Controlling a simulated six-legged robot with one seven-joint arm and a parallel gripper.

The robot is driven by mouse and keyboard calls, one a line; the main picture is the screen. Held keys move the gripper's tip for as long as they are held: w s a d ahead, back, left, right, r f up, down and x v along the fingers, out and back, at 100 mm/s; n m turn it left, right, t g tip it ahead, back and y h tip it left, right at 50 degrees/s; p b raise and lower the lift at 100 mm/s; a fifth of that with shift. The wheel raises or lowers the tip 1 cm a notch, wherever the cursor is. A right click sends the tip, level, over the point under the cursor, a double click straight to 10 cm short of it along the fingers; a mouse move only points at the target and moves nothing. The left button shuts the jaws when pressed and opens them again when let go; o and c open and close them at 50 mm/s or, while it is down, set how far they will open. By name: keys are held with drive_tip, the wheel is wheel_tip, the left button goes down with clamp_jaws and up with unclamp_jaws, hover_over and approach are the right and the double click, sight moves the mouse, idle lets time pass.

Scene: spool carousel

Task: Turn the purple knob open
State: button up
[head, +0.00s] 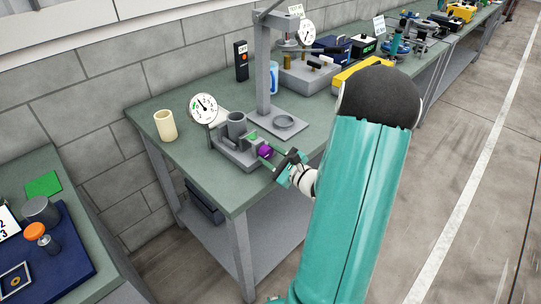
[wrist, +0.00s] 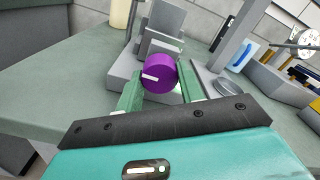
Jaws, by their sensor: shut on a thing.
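The purple knob (head: 265,151) sits on the front of a grey block fixture (head: 235,155) at the near side of the green-topped bench. In the wrist view the knob (wrist: 160,73) has a white pointer mark that points left. My gripper (wrist: 158,92) is at the knob, with one green finger on each side of it, shut on it. In the head view my gripper (head: 272,162) reaches the knob from the lower right. The contact of the fingertips is partly hidden by the knob.
A round gauge (head: 204,108) stands behind the fixture, and a cream cup (head: 165,125) is to its left. A grey press stand (head: 263,75) rises behind it. The bench top (head: 160,155) is clear at front left. More equipment fills the bench farther back.

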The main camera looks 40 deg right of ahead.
drive_tip(key=n, duration=0.4)
drive_tip(key=shift+n, duration=0.3)
drive_tip(key=n, duration=0.4)
drive_tip(key=shift+n, duration=0.3)
drive_tip(key=n, duration=0.4)
drive_tip(key=shift+n, duration=2.5)
drive_tip(key=o, duration=1)
drive_tip(key=shift+r, duration=0.1)
drive_tip(key=s, duration=1.4)
drive_tip(key=shift+d, duration=0.2)
